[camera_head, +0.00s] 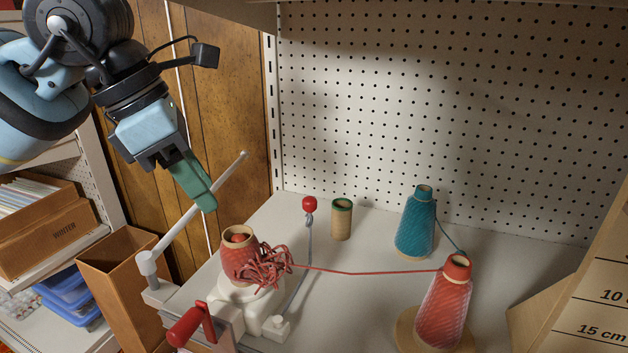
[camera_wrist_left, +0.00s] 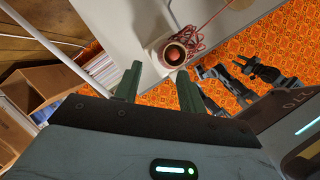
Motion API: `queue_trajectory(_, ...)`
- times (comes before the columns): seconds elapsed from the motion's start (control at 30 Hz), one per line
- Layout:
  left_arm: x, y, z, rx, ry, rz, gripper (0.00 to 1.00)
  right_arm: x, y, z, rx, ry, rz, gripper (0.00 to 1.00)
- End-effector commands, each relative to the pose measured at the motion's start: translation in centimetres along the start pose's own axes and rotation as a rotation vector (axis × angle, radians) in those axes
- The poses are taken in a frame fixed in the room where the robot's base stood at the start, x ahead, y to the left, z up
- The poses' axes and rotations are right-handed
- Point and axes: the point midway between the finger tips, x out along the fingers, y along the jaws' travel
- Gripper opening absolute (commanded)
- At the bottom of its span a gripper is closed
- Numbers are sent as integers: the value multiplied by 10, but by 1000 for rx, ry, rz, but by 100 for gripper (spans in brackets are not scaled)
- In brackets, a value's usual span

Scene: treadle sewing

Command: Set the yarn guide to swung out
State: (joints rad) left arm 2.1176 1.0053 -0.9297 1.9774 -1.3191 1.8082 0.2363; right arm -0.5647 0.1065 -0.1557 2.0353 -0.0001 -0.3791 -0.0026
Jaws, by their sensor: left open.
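The yarn winder (camera_head: 237,305) sits at the table's front left corner, with a red crank handle (camera_head: 186,326). A cone wound with tangled red yarn (camera_head: 240,256) stands on it; it also shows in the left wrist view (camera_wrist_left: 175,54). What looks like the yarn guide (camera_head: 304,262) is a thin grey arm rising from a white foot beside the winder, with a loop and red ball at its top. The red yarn crosses near it. My left gripper (camera_head: 197,190) is open and empty, above and left of the winder, apart from the guide.
A white rod (camera_head: 196,208) slants up from the table's left corner, close to my left gripper. A teal cone (camera_head: 416,225), a red cone (camera_head: 444,305) and an empty tube (camera_head: 341,220) stand on the table. A pegboard (camera_head: 450,100) rises behind.

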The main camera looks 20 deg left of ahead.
Motion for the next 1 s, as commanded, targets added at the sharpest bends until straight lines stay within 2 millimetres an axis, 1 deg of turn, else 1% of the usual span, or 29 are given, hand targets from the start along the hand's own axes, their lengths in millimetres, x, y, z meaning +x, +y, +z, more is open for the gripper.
queue_trajectory(0.1, 0, 0, 1, 0, 0, -1, 40, -3, -1, 10, 3, -20, -1, 36)
queue_trajectory(0.27, 4, -1, 12, 2, -2, -4, 40, -6, -2, 13, 4, -30, -2, 36)
queue_trajectory(0.37, 9, -1, 26, 3, -2, -3, 40, -7, -2, 10, 3, -26, -2, 36)
queue_trajectory(0.6, 26, -2, 68, 4, -1, -3, 40, -9, -2, 0, 0, -8, 0, 36)
queue_trajectory(0.87, 45, -2, 113, 2, -2, -2, 40, -13, -1, -6, -1, 3, 1, 36)
queue_trajectory(1.0, 70, -1, 111, 1, 2, -3, 40, -12, -2, -3, 0, -2, 1, 36)
